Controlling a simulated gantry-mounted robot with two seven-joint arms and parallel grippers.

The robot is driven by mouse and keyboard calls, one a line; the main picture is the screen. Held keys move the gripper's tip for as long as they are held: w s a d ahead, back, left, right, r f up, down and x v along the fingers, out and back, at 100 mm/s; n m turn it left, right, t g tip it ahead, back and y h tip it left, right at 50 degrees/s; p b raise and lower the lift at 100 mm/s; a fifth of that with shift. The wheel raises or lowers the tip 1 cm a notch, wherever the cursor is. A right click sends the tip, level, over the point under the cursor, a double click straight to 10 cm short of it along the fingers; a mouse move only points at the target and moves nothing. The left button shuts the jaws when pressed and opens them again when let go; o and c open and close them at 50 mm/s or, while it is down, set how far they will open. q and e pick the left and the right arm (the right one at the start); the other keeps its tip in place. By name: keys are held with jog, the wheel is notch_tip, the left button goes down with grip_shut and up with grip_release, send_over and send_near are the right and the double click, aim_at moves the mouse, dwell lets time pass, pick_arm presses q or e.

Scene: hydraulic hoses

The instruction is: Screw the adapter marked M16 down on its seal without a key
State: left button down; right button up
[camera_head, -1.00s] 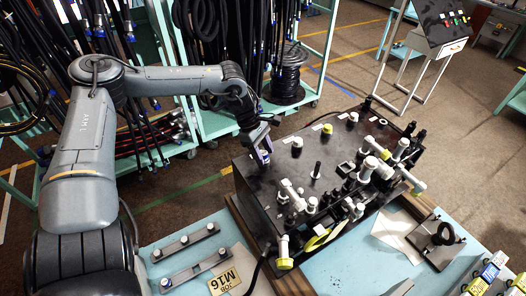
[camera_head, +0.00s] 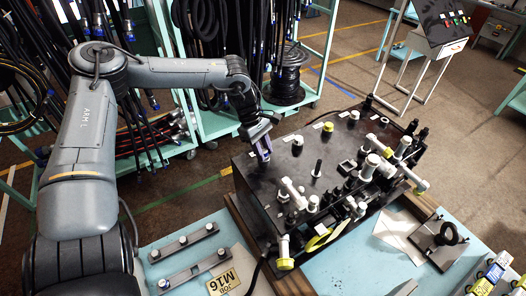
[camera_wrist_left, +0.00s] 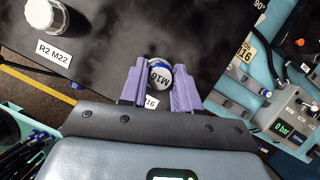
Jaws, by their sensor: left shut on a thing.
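The adapter marked M16 (camera_wrist_left: 160,76) shows in the left wrist view as a round piece with a white cap label, beside a partly covered plate label ending in 16. My left gripper (camera_wrist_left: 160,88), with purple fingers, is shut on it, one finger at each side. In the head view my left gripper (camera_head: 263,150) points down at the left back part of the black block's top (camera_head: 258,180). The fingers hide the adapter there. The seal under the adapter is hidden. My right gripper is not in view.
A white fitting (camera_wrist_left: 46,16) by a label R2 M22 stands apart from the gripper. Several fittings and valves (camera_head: 372,162) crowd the block's right half. A yellow job card M16 (camera_head: 222,283) and metal bars (camera_head: 184,243) lie on the blue bench. Hose racks stand behind.

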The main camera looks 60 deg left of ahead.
pick_arm(q)
jog(key=shift+f+m, duration=0.1)
jog(key=shift+m, duration=0.3)
jog(key=c, duration=0.7)
grip_release()
jog(key=shift+c, duration=0.2)
jog(key=b+v, duration=0.2)
jog(key=v, duration=0.9)
jog(key=shift+w, duration=0.15)
